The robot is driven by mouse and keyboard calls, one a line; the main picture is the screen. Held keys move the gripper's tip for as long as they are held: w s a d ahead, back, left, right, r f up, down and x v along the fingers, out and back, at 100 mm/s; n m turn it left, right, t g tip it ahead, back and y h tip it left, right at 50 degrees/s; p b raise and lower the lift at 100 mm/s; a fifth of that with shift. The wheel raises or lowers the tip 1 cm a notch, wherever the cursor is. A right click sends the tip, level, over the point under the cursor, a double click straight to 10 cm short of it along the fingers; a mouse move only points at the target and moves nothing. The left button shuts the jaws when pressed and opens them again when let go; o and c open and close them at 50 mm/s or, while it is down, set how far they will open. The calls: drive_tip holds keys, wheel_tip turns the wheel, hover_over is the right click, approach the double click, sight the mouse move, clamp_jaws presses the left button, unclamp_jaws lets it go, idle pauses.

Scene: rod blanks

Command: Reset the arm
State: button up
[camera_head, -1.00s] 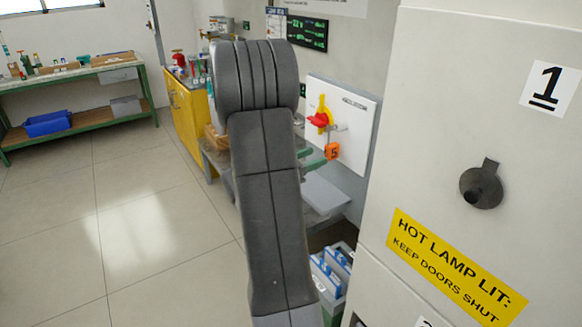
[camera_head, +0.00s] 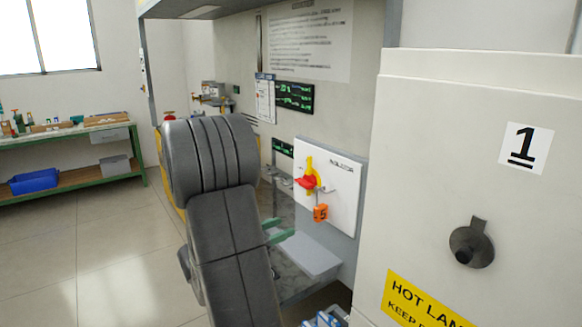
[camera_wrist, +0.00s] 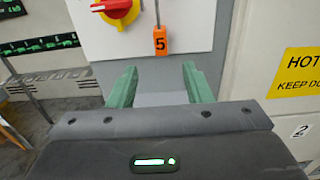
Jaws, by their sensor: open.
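My arm is grey and stands up in the middle of the head view, bent at a thick elbow. My gripper (camera_head: 277,230) shows beyond it as two green fingers. In the wrist view, my gripper (camera_wrist: 160,84) has its fingers wide apart with nothing between them. They point toward a white isolator panel (camera_wrist: 195,20) with a red and yellow rotary switch (camera_wrist: 117,8). An orange tag marked 5 (camera_wrist: 160,40) hangs below the panel's switch area, above and beyond the gap between the fingers. The switch also shows in the head view (camera_head: 309,180).
A pale cabinet (camera_head: 450,130), with a door marked 1, a dark round knob (camera_head: 470,245) and a yellow hot lamp sign (camera_head: 420,305), stands close at the right. A green-framed bench (camera_head: 70,180) is at the far left. The floor (camera_head: 60,255) at the left is clear.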

sight(315, 212)
drive_tip(key=p+x, duration=0.1)
drive_tip(key=x, duration=1.2)
drive_tip(key=shift+w+d, duration=0.15)
drive_tip(key=shift+d, duration=0.15)
drive_tip(key=shift+w+d+r+p, duration=0.1)
drive_tip(key=shift+r+p, duration=0.1)
drive_tip(key=shift+p, duration=0.3)
drive_tip(key=shift+r, duration=0.15)
